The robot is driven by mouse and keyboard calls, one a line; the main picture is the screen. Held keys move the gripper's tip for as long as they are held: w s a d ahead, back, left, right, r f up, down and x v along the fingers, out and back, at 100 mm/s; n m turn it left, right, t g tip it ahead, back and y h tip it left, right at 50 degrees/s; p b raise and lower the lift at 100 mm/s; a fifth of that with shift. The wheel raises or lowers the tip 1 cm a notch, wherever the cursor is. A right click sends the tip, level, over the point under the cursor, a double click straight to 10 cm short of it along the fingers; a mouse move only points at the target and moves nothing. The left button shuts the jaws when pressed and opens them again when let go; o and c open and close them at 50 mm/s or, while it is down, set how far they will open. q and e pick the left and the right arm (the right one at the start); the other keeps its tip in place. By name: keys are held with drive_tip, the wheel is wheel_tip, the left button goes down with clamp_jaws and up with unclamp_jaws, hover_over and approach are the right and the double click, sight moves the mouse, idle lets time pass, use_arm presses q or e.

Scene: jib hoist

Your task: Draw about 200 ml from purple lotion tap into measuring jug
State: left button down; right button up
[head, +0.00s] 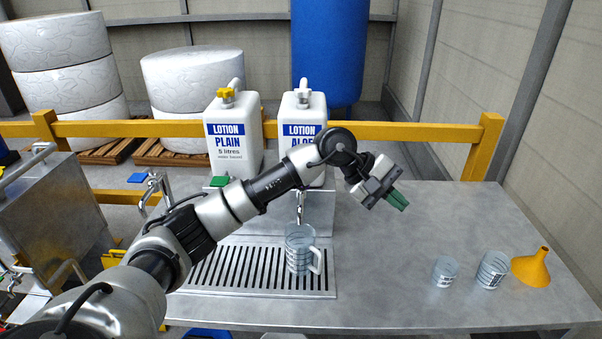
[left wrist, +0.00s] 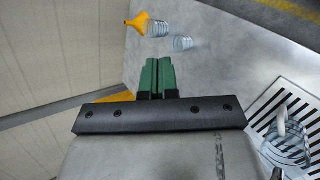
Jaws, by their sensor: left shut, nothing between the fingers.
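The clear measuring jug (head: 299,257) stands upright on the slotted drip tray (head: 215,268), under a metal spout (head: 300,207). The jug also shows in the left wrist view (left wrist: 288,146); I see no clear liquid level in it. Two white lotion canisters stand behind, marked PLAIN (head: 232,150) and ALOE (head: 303,108). My left arm crosses in front of the ALOE canister's lower part. I see no purple tap; a tap handle there may be hidden. My left gripper (head: 398,201) has green fingers, shut and empty, above the bench right of the jug. My right gripper is not in view.
Two clear beakers (head: 444,272) (head: 492,270) and an orange funnel (head: 532,268) stand at the bench's right. The bench (head: 400,255) between jug and beakers is clear. A yellow rail (head: 400,132) runs behind. A green tap handle (head: 219,181) sits below the PLAIN canister.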

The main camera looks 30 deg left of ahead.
use_arm(q)
drive_tip(key=a+r+m+y, duration=0.1)
drive_tip(key=a+r+y, duration=0.4)
drive_tip(key=a, duration=0.6)
drive_tip(key=a+r+m+y, duration=0.2)
drive_tip(key=a+r+y, duration=0.3)
drive_tip(key=a, duration=0.6)
drive_tip(key=shift+s+r+g+y, duration=0.15)
drive_tip(key=shift+s+g+y, duration=0.2)
drive_tip(key=shift+y, duration=0.45)
drive_tip(key=shift+w, duration=0.1)
drive_tip(key=p+x, duration=0.1)
drive_tip(key=x, duration=0.3)
drive_tip(key=p+x, duration=0.1)
drive_tip(key=x, duration=0.4)
drive_tip(key=s+p+x, duration=0.1)
drive_tip(key=p+x, duration=0.1)
drive_tip(key=x, duration=0.2)
drive_tip(key=shift+d+f, duration=0.3)
drive_tip(key=shift+f, duration=0.25)
drive_tip(key=shift+f, duration=0.1)
